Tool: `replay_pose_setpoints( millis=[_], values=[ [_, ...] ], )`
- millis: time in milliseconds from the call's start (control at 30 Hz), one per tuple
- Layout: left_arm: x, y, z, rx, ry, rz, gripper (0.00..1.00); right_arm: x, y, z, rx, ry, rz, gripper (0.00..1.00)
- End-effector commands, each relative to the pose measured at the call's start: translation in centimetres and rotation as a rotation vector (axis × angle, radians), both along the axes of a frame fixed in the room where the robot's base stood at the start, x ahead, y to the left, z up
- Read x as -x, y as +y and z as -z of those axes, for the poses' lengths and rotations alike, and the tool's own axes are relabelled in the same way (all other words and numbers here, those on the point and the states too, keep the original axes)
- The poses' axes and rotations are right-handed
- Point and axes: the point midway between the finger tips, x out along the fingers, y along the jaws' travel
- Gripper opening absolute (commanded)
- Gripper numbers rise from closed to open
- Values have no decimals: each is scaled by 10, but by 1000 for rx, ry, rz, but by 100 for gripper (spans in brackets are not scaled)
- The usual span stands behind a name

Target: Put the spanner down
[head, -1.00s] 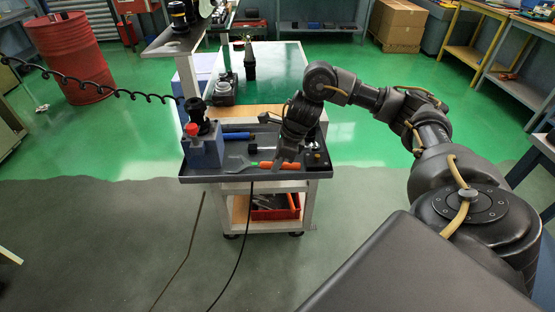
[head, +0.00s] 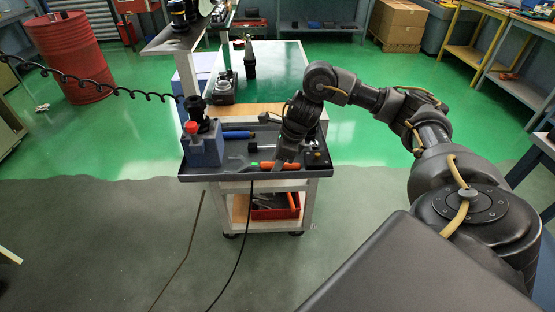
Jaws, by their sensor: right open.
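My right gripper (head: 287,160) points down over the front right part of the dark cart tray (head: 205,178). Its jaws are open, though their tips are small and dark here. A tool with an orange handle and a green band (head: 278,166) lies in the tray right at the fingertips. I cannot tell whether they touch it. I cannot pick out the spanner for sure; the gripper may hide part of it. My left gripper is not in view.
In the tray, a blue-grey block with a red knob (head: 203,148) stands at the left. A blue-handled tool (head: 237,135) lies behind. Small dark items sit right of my gripper. A red bin (head: 275,207) is on the lower shelf.

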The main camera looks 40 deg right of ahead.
Motion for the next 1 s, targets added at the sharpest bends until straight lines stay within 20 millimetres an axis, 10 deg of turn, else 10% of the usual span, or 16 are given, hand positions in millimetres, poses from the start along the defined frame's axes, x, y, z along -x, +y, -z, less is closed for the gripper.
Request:
replay_pose_setpoints(
  millis=[200,700,1000],
  values=[
    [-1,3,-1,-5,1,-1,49,1,-1,-2,1,2,-1,47],
    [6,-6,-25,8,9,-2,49,22,-25,-91,1,-3,0,47],
    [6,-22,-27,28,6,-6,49,26,-28,-101,0,0,1,47]
  ],
)
